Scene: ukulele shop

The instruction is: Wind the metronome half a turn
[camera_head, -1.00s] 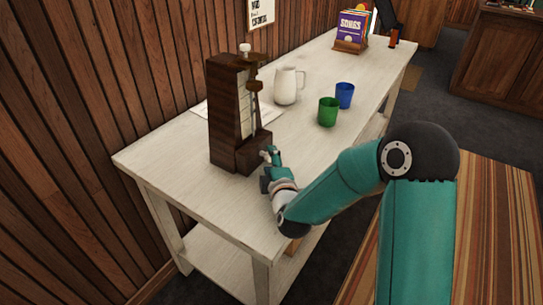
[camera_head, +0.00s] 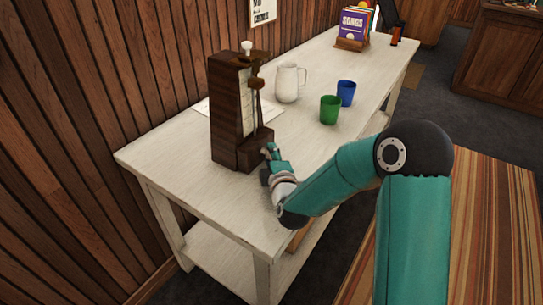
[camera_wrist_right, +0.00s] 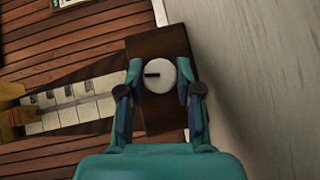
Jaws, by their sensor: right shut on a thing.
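The metronome (camera_head: 224,115) is a tall dark wooden case standing upright on the white table, with a pale scale and a brass pendulum on its front. Its round white winding knob (camera_wrist_right: 161,75) shows in the right wrist view, with a dark mark from its centre toward the left. My right gripper (camera_head: 269,154) is at the low front of the metronome. In the right wrist view the two fingers of my right gripper (camera_wrist_right: 160,83) are shut on the knob from both sides. In the head view the gripper hides the knob. My left gripper is not in view.
The white table (camera_head: 180,155) runs along a wood-panelled wall. A white jug (camera_head: 287,83), a green cup (camera_head: 329,110) and a blue cup (camera_head: 346,93) stand beyond the metronome. A songbook rack (camera_head: 352,42) is at the far end. The near table end is clear.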

